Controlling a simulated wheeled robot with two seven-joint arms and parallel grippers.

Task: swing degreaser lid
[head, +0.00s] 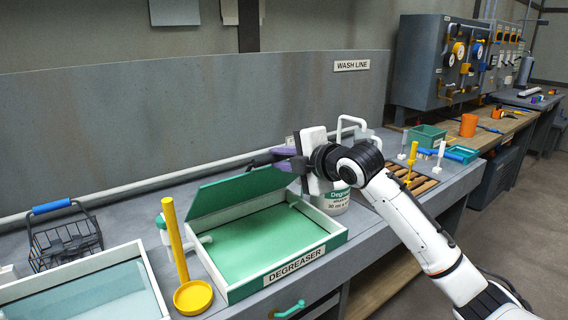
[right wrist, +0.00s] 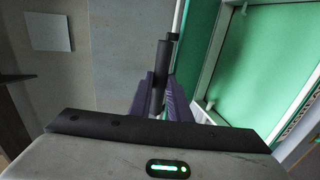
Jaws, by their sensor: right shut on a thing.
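The degreaser tank (head: 290,268) is a shallow white-rimmed tray with green inside and a DEGREASER label on its front. Its green lid (head: 238,190) is raised and tilted up along the back left side, leaving the tank uncovered. My right gripper (head: 282,152), with purple fingers, is at the lid's upper right end, shut on a dark bar that seems to be the lid's handle. In the right wrist view the dark handle (right wrist: 160,80) stands between the purple fingers, with the green lid (right wrist: 202,45) beside it. My left gripper is out of view.
A yellow post with a round cup (head: 192,298) stands left of the tank. A wire basket (head: 65,243) and a pale bath (head: 95,290) are further left. A white Degreaser container (head: 333,202) stands behind my right arm. A grey wall panel (head: 180,110) rises behind.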

